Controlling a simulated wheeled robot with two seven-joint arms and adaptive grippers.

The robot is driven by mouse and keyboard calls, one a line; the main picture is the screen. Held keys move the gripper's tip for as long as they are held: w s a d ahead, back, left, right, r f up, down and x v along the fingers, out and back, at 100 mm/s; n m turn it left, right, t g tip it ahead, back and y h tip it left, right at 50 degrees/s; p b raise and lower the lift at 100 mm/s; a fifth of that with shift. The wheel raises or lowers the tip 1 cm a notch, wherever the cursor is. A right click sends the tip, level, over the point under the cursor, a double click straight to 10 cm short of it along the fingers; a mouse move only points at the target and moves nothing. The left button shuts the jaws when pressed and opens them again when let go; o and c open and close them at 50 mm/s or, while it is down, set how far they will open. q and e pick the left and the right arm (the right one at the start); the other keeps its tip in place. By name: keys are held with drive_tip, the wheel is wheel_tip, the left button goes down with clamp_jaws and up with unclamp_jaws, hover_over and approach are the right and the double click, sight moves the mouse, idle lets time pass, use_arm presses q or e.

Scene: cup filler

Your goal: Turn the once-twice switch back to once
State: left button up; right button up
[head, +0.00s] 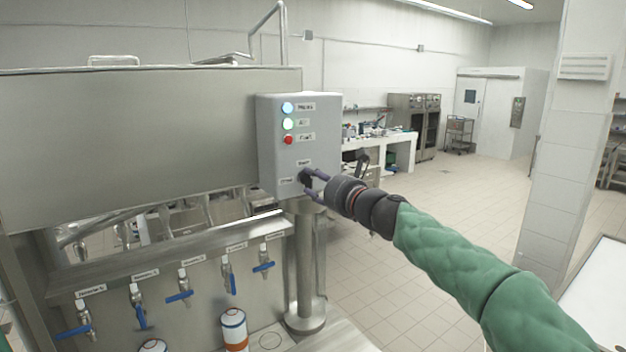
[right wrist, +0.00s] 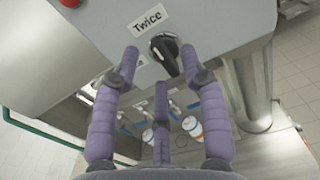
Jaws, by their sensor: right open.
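The once-twice switch (right wrist: 166,55) is a black rotary knob low on the grey control box (head: 268,150). In the right wrist view a label reading "Twice" (right wrist: 149,18) sits just above it. Another label is mostly hidden behind the left finger. In the head view the knob (head: 305,176) is partly covered by my fingers. My right gripper (head: 308,183) is open, its purple fingers pointing at the box, with the knob between the two upper fingertips. I cannot tell whether they touch it. Which label the knob points at is unclear. My left gripper is not in view.
Below left, several blue-handled taps (head: 180,297) line a steel rail, with orange-and-white cups (head: 234,330) beneath. A steel post (head: 304,270) stands under the box. The tiled floor to the right is open.

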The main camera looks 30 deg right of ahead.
drive_tip(key=shift+w+a+f, duration=0.1)
drive_tip(key=shift+w, duration=0.8)
drive_tip(key=shift+s, duration=0.1)
clamp_jaws()
